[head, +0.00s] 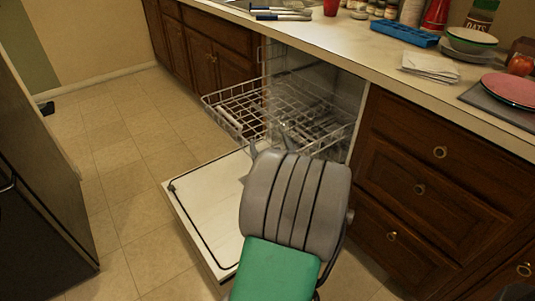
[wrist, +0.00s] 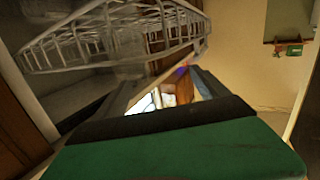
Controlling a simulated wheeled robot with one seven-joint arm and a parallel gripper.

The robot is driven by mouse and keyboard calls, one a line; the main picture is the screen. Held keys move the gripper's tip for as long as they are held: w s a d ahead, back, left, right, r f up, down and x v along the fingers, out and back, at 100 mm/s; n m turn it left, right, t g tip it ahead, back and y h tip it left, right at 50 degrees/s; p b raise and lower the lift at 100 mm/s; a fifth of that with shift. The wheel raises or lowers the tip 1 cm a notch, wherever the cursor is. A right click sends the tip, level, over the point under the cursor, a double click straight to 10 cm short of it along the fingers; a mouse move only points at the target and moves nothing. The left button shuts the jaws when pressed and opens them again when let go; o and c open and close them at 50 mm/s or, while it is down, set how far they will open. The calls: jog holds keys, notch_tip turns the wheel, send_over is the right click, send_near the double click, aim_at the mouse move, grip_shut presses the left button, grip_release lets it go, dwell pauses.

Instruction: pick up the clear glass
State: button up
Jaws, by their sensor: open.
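I cannot single out the clear glass with certainty. A pale, see-through shape (wrist: 130,48) shows among the wires of the dishwasher rack in the wrist view and may be it. The pulled-out wire rack (head: 232,106) stands above the lowered dishwasher door in the head view. My gripper (wrist: 172,92) is open, with nothing seen between its fingers, and the rack (wrist: 62,62) lies beyond it in the wrist view. In the head view my grey and green arm hides most of the gripper and part of the rack.
The open dishwasher door (head: 205,215) lies low over the tiled floor. The counter (head: 350,48) above holds a blue tray (head: 404,34), bowls (head: 470,42), a red plate (head: 511,89) and a red cup (head: 331,8). Open floor (head: 125,190) lies to the left.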

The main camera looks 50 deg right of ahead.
aim_at(281, 130)
jog(key=s+d, duration=0.1)
jog(key=d+m+h, duration=0.1)
jog(key=s+d+f+h, duration=0.1)
jog(key=shift+s+d+f+m+g, duration=0.1)
jog(key=shift+s+d+m+g, duration=0.15)
jog(key=shift+s+m+g, duration=0.05)
jog(key=shift+h, duration=0.3)
jog(key=x, duration=0.7)
jog(key=shift+c, duration=0.4)
jog(key=c, duration=1.6)
